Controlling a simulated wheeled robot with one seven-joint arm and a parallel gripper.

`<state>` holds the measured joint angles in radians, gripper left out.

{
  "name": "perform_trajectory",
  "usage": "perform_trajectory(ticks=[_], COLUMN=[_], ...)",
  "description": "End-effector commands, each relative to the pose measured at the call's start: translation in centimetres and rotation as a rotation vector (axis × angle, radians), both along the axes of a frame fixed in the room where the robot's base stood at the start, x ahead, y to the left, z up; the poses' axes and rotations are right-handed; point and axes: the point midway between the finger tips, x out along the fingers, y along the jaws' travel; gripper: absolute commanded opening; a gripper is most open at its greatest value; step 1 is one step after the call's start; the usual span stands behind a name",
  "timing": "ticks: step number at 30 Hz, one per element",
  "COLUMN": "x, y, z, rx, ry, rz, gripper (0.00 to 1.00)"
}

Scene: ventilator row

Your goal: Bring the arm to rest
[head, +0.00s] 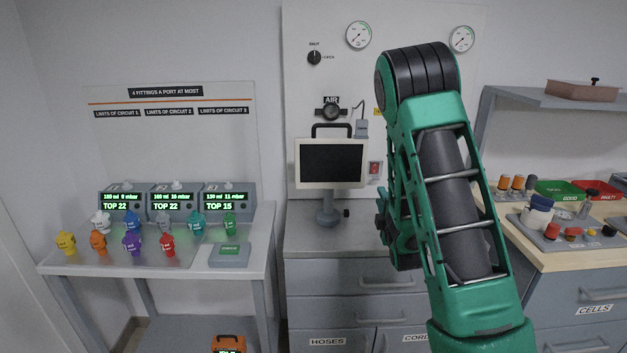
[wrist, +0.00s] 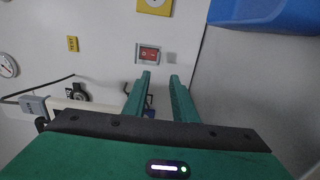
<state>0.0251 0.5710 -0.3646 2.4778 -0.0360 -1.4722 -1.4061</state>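My green and black arm rises from the lower right of the head view and bends at a black joint high up. Its far part folds down behind the near link, in front of the back panel (head: 300,220). My gripper shows in the wrist view (wrist: 160,76). Its two green fingers are apart, with nothing held between them. The wrist camera faces the wall, with a red switch (wrist: 149,54) just beyond the fingertips. In the head view the fingertips are hidden behind the arm or too small to tell.
On the left bench (head: 255,262) stand several coloured fittings and three ventilator displays (head: 172,204). A monitor (head: 331,163) stands on the middle cabinet, left of my arm. The right counter (head: 560,258) holds jars and trays. A shelf (head: 530,100) hangs above it.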

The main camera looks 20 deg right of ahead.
Motion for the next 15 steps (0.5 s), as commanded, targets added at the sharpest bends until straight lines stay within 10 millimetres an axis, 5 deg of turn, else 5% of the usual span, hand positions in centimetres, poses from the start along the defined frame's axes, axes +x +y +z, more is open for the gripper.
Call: perform_trajectory(ticks=[8,15], x=[-0.4,-3.5], y=[-0.6,-2.1], z=[0.2,-0.2], rx=[0.101,0.435], ry=[0.044,0.19], rz=[-0.026,-0.136], gripper=[0.25,0.25])
